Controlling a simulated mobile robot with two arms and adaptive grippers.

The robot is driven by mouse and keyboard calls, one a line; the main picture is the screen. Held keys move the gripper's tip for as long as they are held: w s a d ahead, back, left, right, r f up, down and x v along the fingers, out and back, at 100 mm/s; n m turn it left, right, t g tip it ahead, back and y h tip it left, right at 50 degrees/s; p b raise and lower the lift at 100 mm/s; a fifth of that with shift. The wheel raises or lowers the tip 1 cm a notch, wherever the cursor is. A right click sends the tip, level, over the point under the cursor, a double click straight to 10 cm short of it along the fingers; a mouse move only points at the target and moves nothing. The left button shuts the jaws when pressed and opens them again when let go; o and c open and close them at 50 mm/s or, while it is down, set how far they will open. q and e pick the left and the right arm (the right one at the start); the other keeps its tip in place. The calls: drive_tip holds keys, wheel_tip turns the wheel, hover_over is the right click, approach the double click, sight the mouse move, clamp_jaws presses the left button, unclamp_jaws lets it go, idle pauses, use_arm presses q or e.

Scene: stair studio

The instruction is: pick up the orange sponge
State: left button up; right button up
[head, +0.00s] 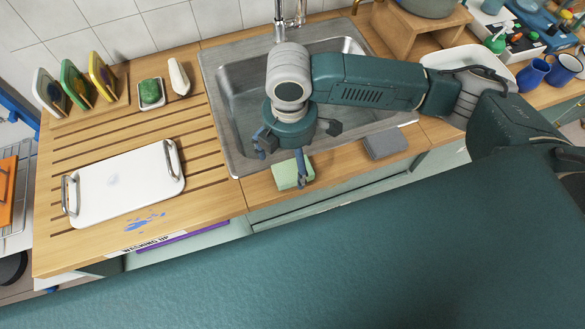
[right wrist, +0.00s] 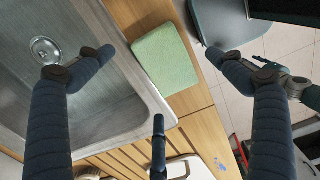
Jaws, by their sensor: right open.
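I see no orange sponge in either view. A light green sponge (head: 284,177) lies on the wooden counter strip in front of the sink. It also shows in the right wrist view (right wrist: 165,60), flat between the spread fingers. A grey sponge-like block (head: 386,143) lies farther right on the same strip. My right gripper (head: 298,151) is open and empty, above the sink's front edge and the green sponge; its fingers also show apart in the right wrist view (right wrist: 160,75). One finger hides part of the green sponge. My left gripper is not in view.
The metal sink (head: 235,130) lies under my right arm. A white tray (head: 122,185) with metal handles sits on the grooved drainboard at left. A green scrubber (head: 151,92) rests in a dish. A flat orange thing (head: 7,190) stands at the far left edge. Blue mugs (head: 533,72) stand at right.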

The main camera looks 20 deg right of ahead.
sight(291, 165)
wheel_tip(291, 165, down, 3)
drive_tip(key=shift+d+f+p, duration=0.1)
drive_tip(key=shift+f+p, duration=0.1)
drive_tip(key=shift+p, duration=0.2)
drive_tip(key=shift+f, duration=0.2)
drive_tip(key=shift+w, duration=0.1)
drive_tip(key=shift+c, duration=1.3)
drive_tip(key=c, duration=0.6)
drive_tip(key=shift+c, duration=0.3)
drive_tip(key=shift+r, duration=0.35)
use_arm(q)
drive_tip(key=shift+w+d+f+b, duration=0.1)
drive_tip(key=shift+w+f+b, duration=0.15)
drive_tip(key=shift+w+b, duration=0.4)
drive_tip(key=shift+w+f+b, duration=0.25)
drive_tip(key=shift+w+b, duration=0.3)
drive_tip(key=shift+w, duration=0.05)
use_arm(e)
drive_tip(key=shift+r, duration=9.7)
